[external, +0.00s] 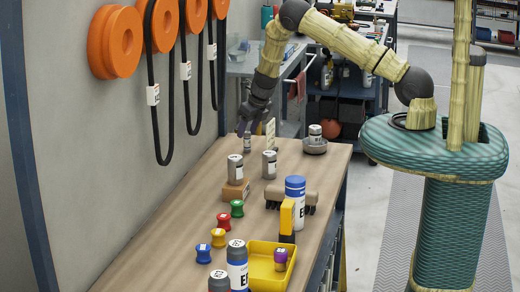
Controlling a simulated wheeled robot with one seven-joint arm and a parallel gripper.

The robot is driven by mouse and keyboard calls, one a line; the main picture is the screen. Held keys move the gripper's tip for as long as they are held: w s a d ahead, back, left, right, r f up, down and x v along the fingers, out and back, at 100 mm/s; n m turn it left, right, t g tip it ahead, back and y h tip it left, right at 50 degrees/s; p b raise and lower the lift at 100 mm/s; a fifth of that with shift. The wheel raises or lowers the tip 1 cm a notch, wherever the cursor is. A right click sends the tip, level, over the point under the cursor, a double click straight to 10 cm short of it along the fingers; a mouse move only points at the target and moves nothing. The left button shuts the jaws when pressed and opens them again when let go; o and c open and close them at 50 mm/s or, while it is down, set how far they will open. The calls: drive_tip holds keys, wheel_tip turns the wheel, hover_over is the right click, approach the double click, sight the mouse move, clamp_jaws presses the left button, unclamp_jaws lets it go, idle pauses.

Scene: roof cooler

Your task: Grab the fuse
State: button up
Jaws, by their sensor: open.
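My gripper (246,132) points down over the far left part of the wooden bench, with its jaws open. A small grey cylinder with a pale label (247,144) is right below and between the fingertips; I cannot tell whether they touch it.
A pale upright piece (270,134) stands just right of my gripper. Nearer are a brush (291,195), a blue-topped bottle (295,205), coloured spools (223,220) and a yellow tray (262,276). The wall with orange discs (114,41) and hanging belts bounds the left.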

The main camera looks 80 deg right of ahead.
sight(248, 133)
drive_tip(key=x, duration=0.2)
drive_tip(key=p+x, duration=0.1)
drive_tip(key=x, duration=0.2)
drive_tip(key=shift+s+d+p, duration=0.15)
drive_tip(key=shift+d+p, duration=0.1)
drive_tip(key=shift+p, duration=0.05)
drive_tip(key=shift+c, duration=0.4)
clamp_jaws()
